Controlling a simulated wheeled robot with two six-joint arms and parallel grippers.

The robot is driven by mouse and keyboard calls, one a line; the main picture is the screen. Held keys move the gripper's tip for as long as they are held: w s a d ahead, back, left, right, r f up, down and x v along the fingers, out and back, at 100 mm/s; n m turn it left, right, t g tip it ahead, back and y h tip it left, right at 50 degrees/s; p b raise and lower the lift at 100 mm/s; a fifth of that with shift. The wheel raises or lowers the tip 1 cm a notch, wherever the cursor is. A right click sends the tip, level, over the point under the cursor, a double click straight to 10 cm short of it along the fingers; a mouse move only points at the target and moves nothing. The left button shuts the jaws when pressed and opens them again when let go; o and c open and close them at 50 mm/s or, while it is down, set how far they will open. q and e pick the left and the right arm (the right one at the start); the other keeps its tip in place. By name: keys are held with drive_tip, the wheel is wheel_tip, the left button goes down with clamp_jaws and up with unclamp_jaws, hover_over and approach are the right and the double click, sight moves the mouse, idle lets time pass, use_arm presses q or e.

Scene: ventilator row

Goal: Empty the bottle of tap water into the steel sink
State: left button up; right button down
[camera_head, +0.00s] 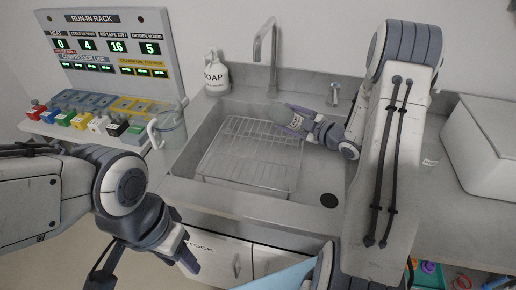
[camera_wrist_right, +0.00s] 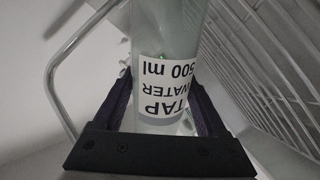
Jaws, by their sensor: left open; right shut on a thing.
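The bottle of tap water (camera_head: 281,115) is pale and translucent, with a white label. My right gripper (camera_head: 298,122) is shut around it and holds it over the steel sink (camera_head: 325,175), tipped well over to the left. In the right wrist view, the bottle (camera_wrist_right: 168,35) stands between my two dark fingers, and its label reads "TAP WATER 500 ml" upside down. I cannot see its mouth clearly or tell how much water is in it. My left gripper (camera_head: 142,268) is open and empty, low in front of the counter.
A wire rack (camera_head: 250,155) fills much of the basin below the bottle. The faucet (camera_head: 268,50) and a soap bottle (camera_head: 216,75) stand behind it. A jug (camera_head: 168,130) stands at the left rim, and a white box (camera_head: 490,150) at the right.

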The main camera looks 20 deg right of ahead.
drive_tip(key=shift+s+a+r+m+p, duration=0.15)
drive_tip(key=shift+r+m, duration=0.1)
drive_tip(key=shift+r, duration=0.15)
drive_tip(key=shift+a+r+m+p, duration=0.1)
drive_tip(key=shift+r+m+p, duration=0.05)
drive_tip(key=shift+r+m, duration=0.15)
drive_tip(key=shift+a+m+y, duration=0.1)
drive_tip(key=shift+m+y, duration=0.2)
drive_tip(key=shift+m, duration=0.15)
drive_tip(key=shift+r+m+p, duration=0.15)
drive_tip(key=shift+m+p, duration=0.35)
drive_tip(key=shift+p, duration=0.05)
drive_tip(key=shift+d+r+m+t+y+p, duration=0.35)
drive_tip(key=shift+m+p, duration=0.3)
drive_tip(key=shift+m, duration=0.25)
drive_tip(key=shift+d+f+m, duration=0.1)
drive_tip(key=shift+f+m, duration=0.5)
drive_tip(key=shift+m, duration=0.4)
use_arm(q)
drive_tip(key=shift+r, duration=1.95)
use_arm(e)
drive_tip(key=shift+w+f+m+t+y, duration=0.2)
drive_tip(key=shift+m+t+y, duration=0.05)
drive_tip(key=shift+m, duration=0.65)
